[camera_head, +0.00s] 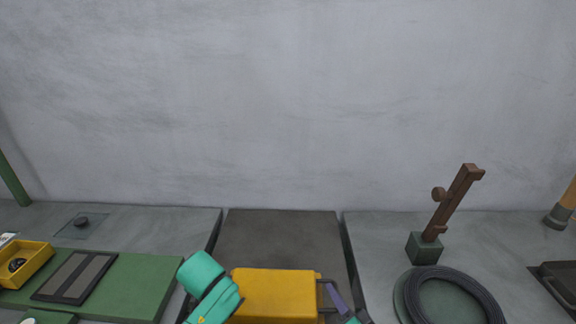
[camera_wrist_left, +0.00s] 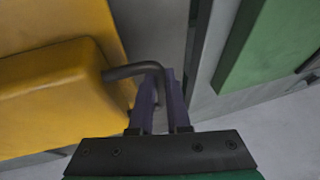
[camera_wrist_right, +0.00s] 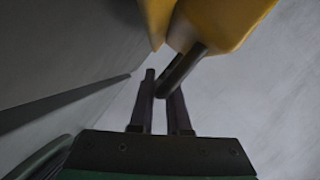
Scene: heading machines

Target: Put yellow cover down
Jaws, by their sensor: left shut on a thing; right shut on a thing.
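The yellow cover (camera_head: 275,294) is at the bottom middle of the head view, in front of a dark flat panel (camera_head: 280,240). It has a dark bar handle on each side. In the left wrist view the cover (camera_wrist_left: 50,90) is at the left, and my left gripper (camera_wrist_left: 162,90) is shut on its bent handle (camera_wrist_left: 130,71). In the right wrist view the cover (camera_wrist_right: 222,25) is at the top, and my right gripper (camera_wrist_right: 162,90) is shut on the other handle (camera_wrist_right: 182,70). In the head view my right gripper (camera_head: 335,297) is at the cover's right side. The cover's underside is hidden.
At the left, a green board (camera_head: 130,285) carries a dark plate (camera_head: 75,277) and a yellow tray (camera_head: 40,262). At the right stand a brown lever (camera_head: 455,200) on a block and a coiled black hose (camera_head: 480,287). A grey wall (camera_head: 290,100) closes the back.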

